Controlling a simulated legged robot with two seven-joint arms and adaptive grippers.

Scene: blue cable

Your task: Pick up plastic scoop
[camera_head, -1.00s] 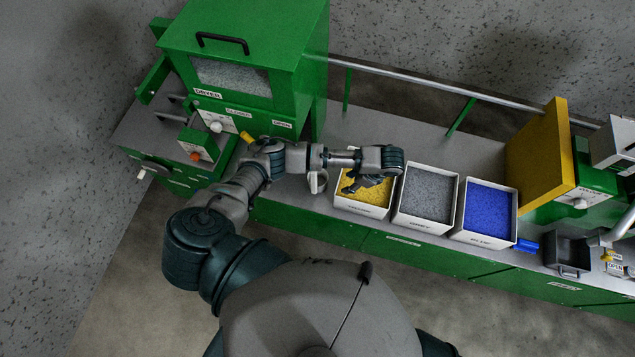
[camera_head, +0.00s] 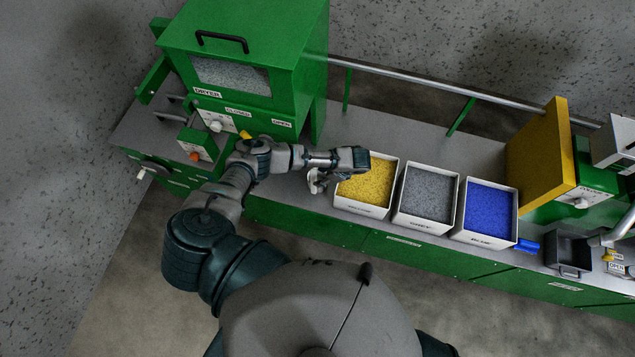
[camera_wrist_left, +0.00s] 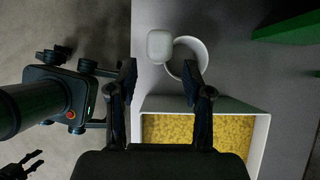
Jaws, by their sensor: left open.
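A white plastic scoop (camera_head: 314,182) stands on the grey counter, just left of the box of yellow pellets. In the left wrist view, its round cup (camera_wrist_left: 201,48) and pale rounded handle end (camera_wrist_left: 160,46) lie beyond the fingertips. My left gripper (camera_head: 340,174) is open and empty, close above the scoop and the yellow box's left edge. In the left wrist view, the open fingers (camera_wrist_left: 160,82) point toward the scoop, and the right finger overlaps the cup's edge. I cannot tell whether they touch.
The yellow pellet box (camera_head: 366,186), grey pellet box (camera_head: 428,194) and blue pellet box (camera_head: 488,211) stand in a row to the right. The green dryer (camera_head: 243,61) rises behind to the left. A metal rail (camera_head: 420,82) runs along the counter's back.

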